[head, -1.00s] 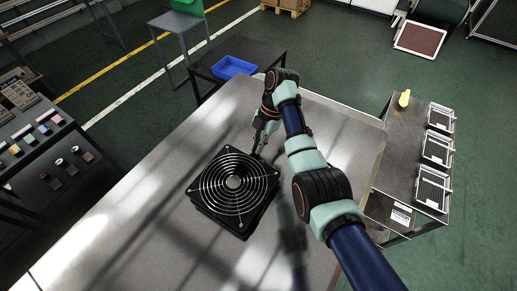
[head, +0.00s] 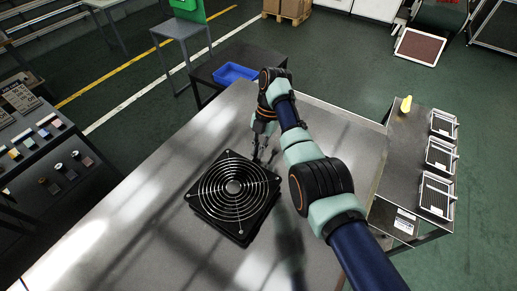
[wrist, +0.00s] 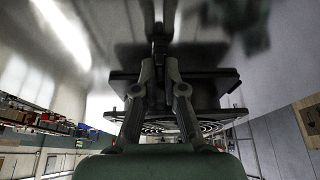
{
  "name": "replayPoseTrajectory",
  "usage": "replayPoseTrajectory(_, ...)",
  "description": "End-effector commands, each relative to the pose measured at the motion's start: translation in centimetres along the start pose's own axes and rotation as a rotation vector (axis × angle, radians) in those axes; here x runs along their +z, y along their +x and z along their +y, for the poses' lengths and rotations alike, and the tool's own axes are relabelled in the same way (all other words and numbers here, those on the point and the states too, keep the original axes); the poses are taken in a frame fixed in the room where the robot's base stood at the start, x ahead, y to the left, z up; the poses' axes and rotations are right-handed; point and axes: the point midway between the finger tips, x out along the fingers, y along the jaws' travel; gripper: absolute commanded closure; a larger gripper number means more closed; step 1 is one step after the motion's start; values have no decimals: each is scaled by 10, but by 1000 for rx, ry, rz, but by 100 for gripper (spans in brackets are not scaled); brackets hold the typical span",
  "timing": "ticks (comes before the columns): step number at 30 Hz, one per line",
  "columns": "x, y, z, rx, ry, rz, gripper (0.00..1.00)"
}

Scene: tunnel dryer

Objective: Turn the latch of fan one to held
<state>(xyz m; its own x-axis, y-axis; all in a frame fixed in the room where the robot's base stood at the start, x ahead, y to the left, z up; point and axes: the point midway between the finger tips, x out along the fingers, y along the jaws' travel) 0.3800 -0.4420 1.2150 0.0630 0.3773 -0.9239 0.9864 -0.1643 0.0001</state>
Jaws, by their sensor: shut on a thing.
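The fan (head: 233,188), black and square with a round wire guard, lies flat on the metal table. It also shows in the wrist view (wrist: 205,90), seen edge-on with its guard partly behind my fingers. My gripper (head: 262,157) is at the fan's far right corner, pointing down. In the wrist view my gripper (wrist: 159,30) has its fingers close together around a small dark part, which I take to be the latch. The latch is mostly hidden by the fingers, and I cannot read its position or any marking.
A blue tray (head: 234,72) stands on a dark table behind. A side bench (head: 405,165) at right holds a yellow object (head: 406,104) and several wire-framed trays (head: 440,157). A rack (head: 50,150) with small coloured items is at left. The metal table (head: 120,225) is otherwise clear.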

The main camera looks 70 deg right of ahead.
Motion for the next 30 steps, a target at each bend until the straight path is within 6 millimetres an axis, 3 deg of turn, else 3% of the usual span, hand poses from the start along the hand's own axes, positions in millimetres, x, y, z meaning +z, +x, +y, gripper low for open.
replayPoseTrajectory(1,-1,-1,0,0,-2,0,100)
replayPoseTrajectory(2,-1,-1,0,0,-2,0,89)
replayPoseTrajectory(6,0,-1,0,0,-1,0,66)
replayPoseTrajectory(16,0,-4,0,1,0,0,66)
replayPoseTrajectory(20,1,-24,1,2,1,-1,66)
replayPoseTrajectory(24,0,-57,0,2,0,-1,66)
replayPoseTrajectory(30,0,-72,0,-1,0,0,66)
